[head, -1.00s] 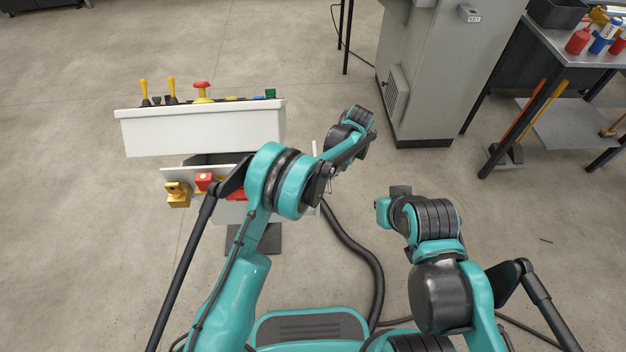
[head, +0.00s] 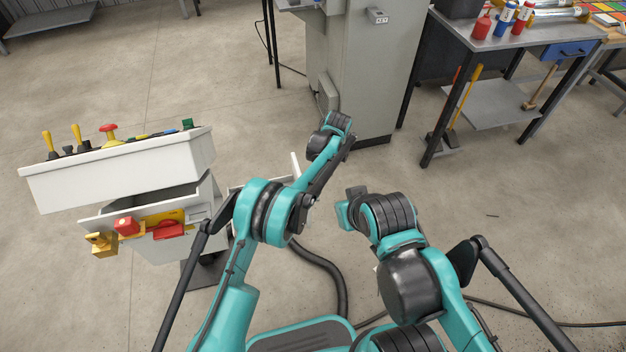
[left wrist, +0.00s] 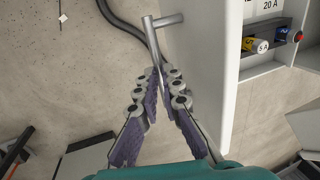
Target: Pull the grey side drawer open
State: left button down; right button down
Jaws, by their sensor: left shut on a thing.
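The grey side drawer's pale front panel (left wrist: 205,60) stands on the right in the left wrist view. A grey metal bar handle (left wrist: 151,40) stands off it on a short stem. My left gripper (left wrist: 158,80) is shut on this handle, with its ribbed pads on both sides of the bar. In the head view the drawer's front (head: 295,166) shows apart from the white cabinet, partly behind my left arm, with a side wall (head: 240,183) between. My left fingertips are hidden there. My right gripper (head: 350,203) is near the middle, its fingers unclear.
Another open drawer (head: 100,217) of the cabinet bears a yellow padlock (head: 102,243) and red parts. The control box (head: 120,178) overhangs it. A black hose (head: 330,275) lies on the floor. A tall grey cabinet (head: 372,70) and a workbench (head: 520,38) stand behind.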

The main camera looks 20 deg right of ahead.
pick_arm(q)
jog(key=shift+s+f, duration=0.1)
jog(key=shift+f, duration=0.1)
jog(key=c, duration=1.6)
grip_release()
jog(key=shift+d, duration=0.1)
jog(key=shift+r, duration=0.15)
jog(key=v, duration=1.1)
jog(key=shift+r, duration=0.4)
jog(key=shift+d, duration=0.1)
